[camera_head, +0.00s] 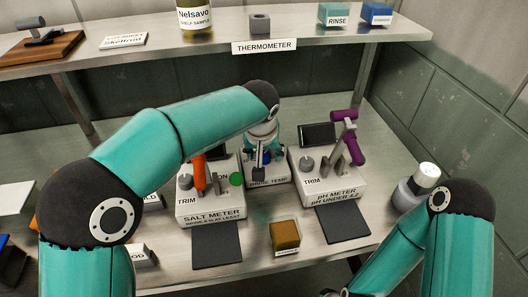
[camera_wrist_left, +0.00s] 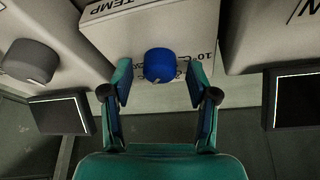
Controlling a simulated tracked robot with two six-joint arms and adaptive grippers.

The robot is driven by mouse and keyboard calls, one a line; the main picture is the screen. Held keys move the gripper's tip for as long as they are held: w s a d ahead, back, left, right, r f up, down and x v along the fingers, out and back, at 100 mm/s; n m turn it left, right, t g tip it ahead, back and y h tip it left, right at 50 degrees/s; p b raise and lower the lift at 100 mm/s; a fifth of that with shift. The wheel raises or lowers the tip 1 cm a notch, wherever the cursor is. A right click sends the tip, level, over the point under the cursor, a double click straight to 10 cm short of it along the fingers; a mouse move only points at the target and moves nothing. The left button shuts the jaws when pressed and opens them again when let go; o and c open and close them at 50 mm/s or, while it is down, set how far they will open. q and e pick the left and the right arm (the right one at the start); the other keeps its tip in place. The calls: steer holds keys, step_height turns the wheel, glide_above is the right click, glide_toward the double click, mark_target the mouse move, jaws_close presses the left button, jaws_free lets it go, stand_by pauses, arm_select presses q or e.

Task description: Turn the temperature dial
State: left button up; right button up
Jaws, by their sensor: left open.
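The temperature dial is a round blue knob (camera_wrist_left: 158,65) on a white box (camera_wrist_left: 120,45) marked TEMP, with a 10°C mark beside it. In the head view this box (camera_head: 279,175), labelled BRINE TEMP, stands between two meters, and my left gripper (camera_head: 261,168) is over it, hiding part of it. In the wrist view my left gripper (camera_wrist_left: 160,88) is open, one finger on each side of the knob, with gaps between the fingers and the knob. My right arm shows at lower right in the head view; its gripper jaws cannot be made out.
The salt meter (camera_head: 210,212) with an orange probe is left of the dial box, the pH meter (camera_head: 325,187) with a purple probe right of it. Dark mats (camera_head: 342,223) and a brown sample cup (camera_head: 285,236) lie in front. A shelf (camera_head: 335,42) runs above the bench.

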arm_select(q)
steer(key=v, duration=1.2)
stand_by(0.3)
